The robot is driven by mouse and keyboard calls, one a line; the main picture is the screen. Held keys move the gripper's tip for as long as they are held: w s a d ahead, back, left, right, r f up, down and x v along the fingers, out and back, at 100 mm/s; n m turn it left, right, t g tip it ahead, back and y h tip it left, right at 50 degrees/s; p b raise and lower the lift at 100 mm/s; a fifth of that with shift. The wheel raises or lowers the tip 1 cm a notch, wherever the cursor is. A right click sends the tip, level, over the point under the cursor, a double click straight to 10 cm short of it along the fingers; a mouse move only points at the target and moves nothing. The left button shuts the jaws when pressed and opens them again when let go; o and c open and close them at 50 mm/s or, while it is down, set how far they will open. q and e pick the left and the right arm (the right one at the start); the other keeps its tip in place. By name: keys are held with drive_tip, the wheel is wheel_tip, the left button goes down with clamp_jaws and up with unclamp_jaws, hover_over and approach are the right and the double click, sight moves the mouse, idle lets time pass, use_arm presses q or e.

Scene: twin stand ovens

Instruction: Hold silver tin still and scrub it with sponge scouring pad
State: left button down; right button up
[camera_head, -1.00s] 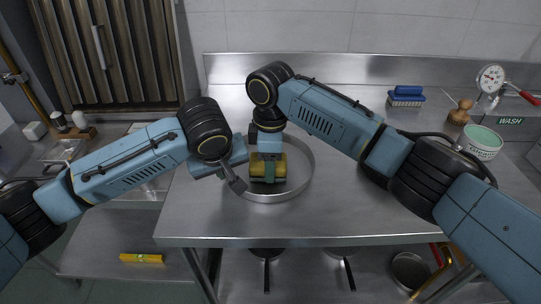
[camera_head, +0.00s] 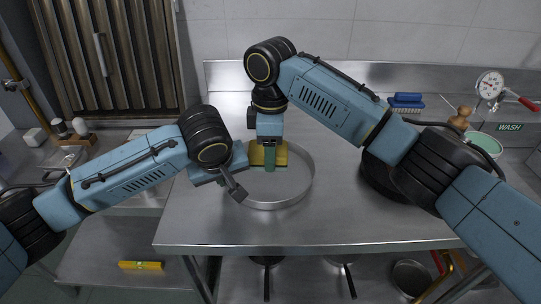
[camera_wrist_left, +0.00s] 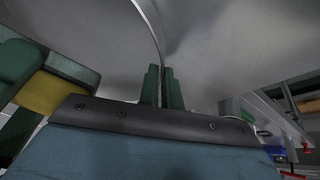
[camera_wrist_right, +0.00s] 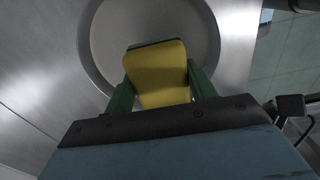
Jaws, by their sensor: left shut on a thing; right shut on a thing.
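The silver tin (camera_head: 297,190), a round shallow pan, lies on the steel table; it also shows in the right wrist view (camera_wrist_right: 95,50). My left gripper (camera_head: 232,188) is at the tin's left edge. In the left wrist view its green fingers (camera_wrist_left: 162,88) are shut on the thin rim. My right gripper (camera_head: 269,160) points down over the tin, shut on the sponge scouring pad (camera_head: 258,156). The pad's yellow face fills the space between the fingers in the right wrist view (camera_wrist_right: 158,75). The pad appears raised above the tin floor; the exact gap cannot be told.
A blue brush (camera_head: 406,101), a wooden-handled item (camera_head: 461,114), a scale dial (camera_head: 489,84) and a green-white bowl (camera_head: 486,143) stand at the back right. A yellow block (camera_head: 141,265) lies on the lower shelf. The table's front is clear.

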drive_tip(key=d+r, duration=0.3)
drive_tip(key=d, duration=0.8)
use_arm(q)
drive_tip(key=c, duration=1.5)
unclamp_jaws()
drive_tip(key=v, duration=1.2)
